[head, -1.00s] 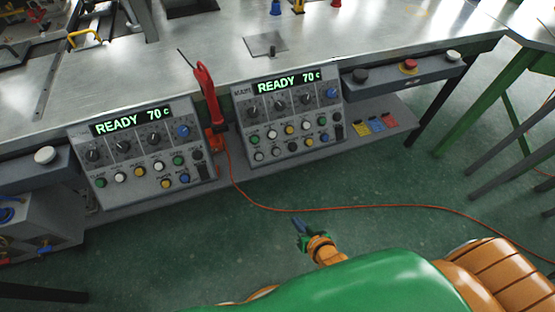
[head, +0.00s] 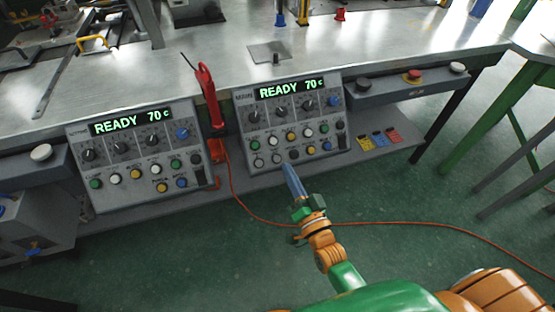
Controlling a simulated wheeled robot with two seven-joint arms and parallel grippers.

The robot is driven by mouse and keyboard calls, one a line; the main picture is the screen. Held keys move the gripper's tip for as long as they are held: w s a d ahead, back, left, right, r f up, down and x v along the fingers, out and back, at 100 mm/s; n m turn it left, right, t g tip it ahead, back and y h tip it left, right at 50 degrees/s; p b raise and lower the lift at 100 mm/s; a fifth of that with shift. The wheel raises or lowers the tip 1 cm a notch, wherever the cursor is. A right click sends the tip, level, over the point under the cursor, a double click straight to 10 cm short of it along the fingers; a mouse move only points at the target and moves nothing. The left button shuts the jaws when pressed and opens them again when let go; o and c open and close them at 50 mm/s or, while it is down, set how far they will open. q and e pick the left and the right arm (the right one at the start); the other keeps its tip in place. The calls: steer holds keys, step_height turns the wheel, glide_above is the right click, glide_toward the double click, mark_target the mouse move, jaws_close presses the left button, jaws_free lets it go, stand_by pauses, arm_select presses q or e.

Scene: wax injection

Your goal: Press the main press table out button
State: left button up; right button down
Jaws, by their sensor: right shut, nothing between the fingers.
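The main control panel (head: 290,120) is the right one of two grey panels under the front edge of the metal table. Its display reads READY 70 c, and it has a row of dark knobs above rows of coloured buttons. The button labels are too small to read surely. My right gripper (head: 287,168) is shut and empty, its blue-grey fingers pointing up at the panel's lower edge. The fingertips appear just below the bottom row of buttons; I cannot tell whether they touch. My left gripper is not in view.
A second panel (head: 138,158) stands to the left. A red tool (head: 207,90) hangs between the panels, its orange cable (head: 400,224) running across the floor. A box with a red button (head: 412,77) is at the right. The green floor in front is open.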

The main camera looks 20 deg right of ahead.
mark_target(277, 159)
steer(key=w+f+b, duration=0.5)
steer(key=w+b, duration=0.1)
steer(key=b, duration=0.1)
steer(key=shift+w+f+b, duration=0.25)
steer(key=shift+f+b, duration=0.05)
steer(key=shift+b, duration=0.1)
steer(key=shift+a, duration=0.1)
stand_by(1.5)
steer(key=shift+w+f+b, duration=0.3)
steer(key=shift+w+b, duration=0.05)
